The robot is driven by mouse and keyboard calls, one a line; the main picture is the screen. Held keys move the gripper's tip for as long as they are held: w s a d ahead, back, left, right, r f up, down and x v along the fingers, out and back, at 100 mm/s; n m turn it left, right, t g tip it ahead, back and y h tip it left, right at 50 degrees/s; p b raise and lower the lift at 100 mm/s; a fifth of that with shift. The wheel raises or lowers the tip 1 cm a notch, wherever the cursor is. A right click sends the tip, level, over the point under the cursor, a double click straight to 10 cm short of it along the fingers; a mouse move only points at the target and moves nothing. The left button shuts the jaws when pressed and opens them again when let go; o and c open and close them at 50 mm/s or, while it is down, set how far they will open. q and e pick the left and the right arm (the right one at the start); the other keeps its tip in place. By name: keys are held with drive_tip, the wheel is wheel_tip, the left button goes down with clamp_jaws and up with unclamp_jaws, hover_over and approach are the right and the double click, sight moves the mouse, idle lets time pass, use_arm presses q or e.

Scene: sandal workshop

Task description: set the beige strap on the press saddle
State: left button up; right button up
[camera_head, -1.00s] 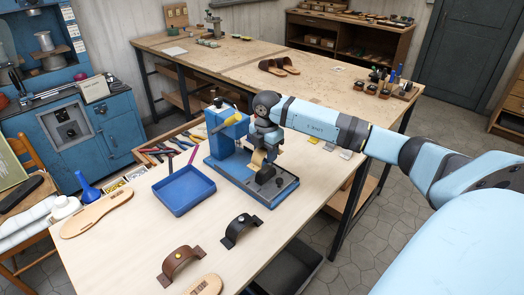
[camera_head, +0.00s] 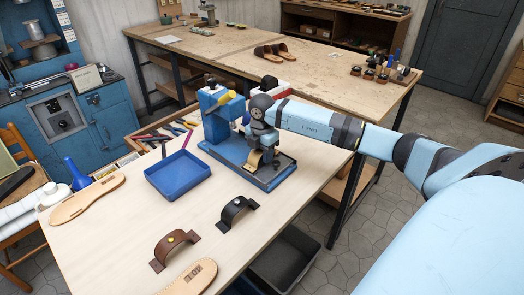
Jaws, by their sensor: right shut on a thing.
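The blue press (camera_head: 216,118) stands on its blue base plate (camera_head: 278,180) on the near workbench. My right gripper (camera_head: 263,142) is over the front part of the press, shut on the beige strap (camera_head: 254,160). The strap is low, right at the press saddle, which is mostly hidden behind the strap and gripper. I cannot tell whether strap and saddle touch. My left gripper is not in view.
A blue tray (camera_head: 178,176) sits left of the press. A black strap (camera_head: 236,213) and a brown strap (camera_head: 173,248) stand in front. Tan soles (camera_head: 87,199) lie on the bench (camera_head: 118,235). Hand tools lie behind the tray.

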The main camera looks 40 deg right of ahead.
drive_tip(key=shift+f, duration=0.3)
idle(0.5)
drive_tip(key=o, duration=1.3)
drive_tip(key=shift+w+f, duration=0.1)
drive_tip(key=shift+c, duration=0.4)
